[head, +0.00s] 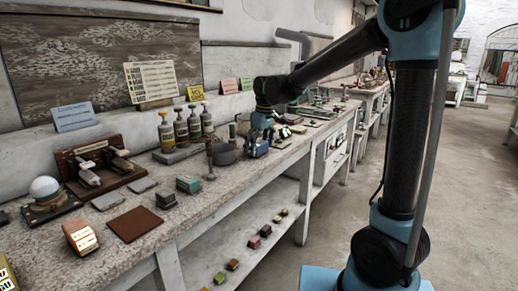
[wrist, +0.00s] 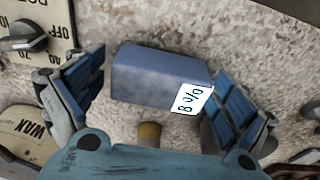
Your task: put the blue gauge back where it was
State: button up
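A blue-grey block with a white label reading "8 %" (wrist: 150,75) lies between my fingers in the wrist view, over the speckled bench top; I take it as the blue gauge. My gripper (wrist: 160,85) is open around it. A narrow gap shows at the left finger, and the right finger is very near or touching its right end. In the head view my gripper (head: 260,141) is low over the bench, past the bottles, and hides most of the block.
A dial panel (wrist: 38,32) and a round "WAX" lid (wrist: 30,130) lie left in the wrist view. In the head view, bottles (head: 181,129), a grey round pot (head: 222,155) and a teal box (head: 188,184) stand nearby. A brown mat (head: 134,224) lies nearer.

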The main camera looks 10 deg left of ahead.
aim_at(262, 144)
notch_tip(262, 144, up, 12)
jog(key=d, duration=0.2)
jog(key=s+d+f+m, duration=0.2)
jog(key=s+d+m, duration=0.1)
jog(key=d, duration=0.8)
jog(key=s+d+f+m, duration=0.2)
jog(key=d, duration=0.4)
jog(key=s+d+f+m, duration=0.1)
jog(key=s+d+f, duration=0.15)
jog(key=d, duration=0.45)
jog(key=s+d+f+m+t+h, duration=0.1)
jog(key=s+d+f+m, duration=0.6)
jog(key=s+d+f, duration=0.7)
notch_tip(262, 144, down, 3)
jog(key=shift+s+d+r+t+h, duration=0.1)
jog(key=shift+s+d+t+h, duration=0.25)
jog(key=shift+s, duration=0.6)
jog(key=shift+w, duration=0.1)
